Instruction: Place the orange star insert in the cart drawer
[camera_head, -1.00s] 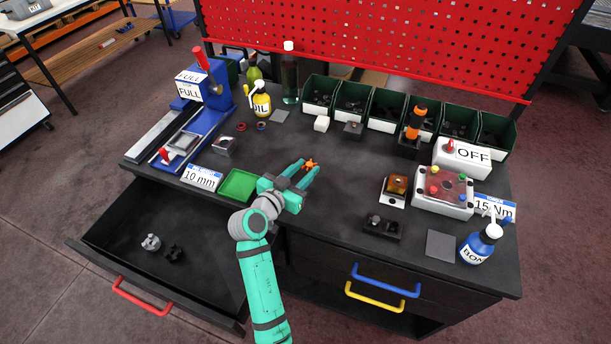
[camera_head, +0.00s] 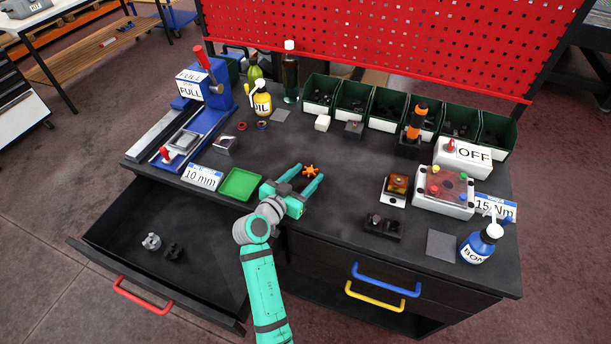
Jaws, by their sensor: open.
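The orange star insert (camera_head: 311,171) lies on the dark tabletop near the middle of the cart. My gripper (camera_head: 307,177) is open, its two teal fingers pointing away from me with the star between or just past their tips. I cannot tell whether the fingers touch it. The cart drawer (camera_head: 205,262) with the red handle (camera_head: 143,296) is pulled open at the lower left. Inside it lie a light grey insert (camera_head: 152,242) and a black insert (camera_head: 174,252).
A green tray (camera_head: 240,184) stands left of my gripper. A blue press (camera_head: 200,110) is at the back left. Green bins (camera_head: 353,101) line the back. A dark block (camera_head: 382,227) and a control box (camera_head: 443,191) are to the right. The tabletop's middle is mostly clear.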

